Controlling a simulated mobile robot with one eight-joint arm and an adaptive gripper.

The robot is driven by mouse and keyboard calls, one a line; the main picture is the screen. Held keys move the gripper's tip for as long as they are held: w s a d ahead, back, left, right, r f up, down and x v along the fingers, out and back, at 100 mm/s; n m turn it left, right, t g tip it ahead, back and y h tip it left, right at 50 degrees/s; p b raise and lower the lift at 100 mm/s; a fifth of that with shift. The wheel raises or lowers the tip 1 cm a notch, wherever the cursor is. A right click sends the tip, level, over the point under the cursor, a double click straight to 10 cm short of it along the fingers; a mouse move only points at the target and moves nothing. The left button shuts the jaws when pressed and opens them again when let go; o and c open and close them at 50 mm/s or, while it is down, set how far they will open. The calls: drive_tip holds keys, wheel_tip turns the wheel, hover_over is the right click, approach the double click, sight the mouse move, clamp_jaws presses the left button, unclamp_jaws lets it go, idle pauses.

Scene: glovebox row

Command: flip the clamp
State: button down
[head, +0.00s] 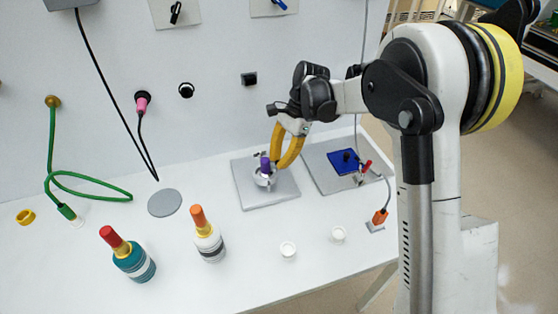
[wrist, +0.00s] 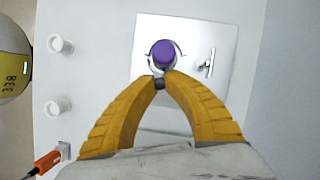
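The clamp (wrist: 149,60) is a pale metal ring with a small dark piece, fitted around a purple-topped object (wrist: 163,53). It stands on a grey square plate (wrist: 222,38), and the purple top also shows in the head view (head: 265,163). My gripper (wrist: 160,77) has yellow fingers that converge beside the purple top, with the dark piece of the clamp between their tips. The fingers appear shut on that piece. In the head view my gripper (head: 278,162) comes down from above right, and its fingers partly hide the clamp. A small T-shaped metal part (wrist: 208,63) stands on the plate, clear of the fingers.
A second plate (head: 322,176) with a blue square lies to the right, near an orange connector (head: 380,216). A white bottle (head: 208,240) and a teal bottle (head: 132,258) stand left. The wall is behind.

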drive_tip(key=shift+w+a+n+g, duration=0.2)
drive_tip(key=shift+a+n+g, duration=0.15)
drive_tip(key=shift+n, duration=0.45)
drive_tip(key=c, duration=1.4)
unclamp_jaws()
drive_tip(key=v, duration=1.2)
drive_tip(key=shift+s+a, duration=0.1)
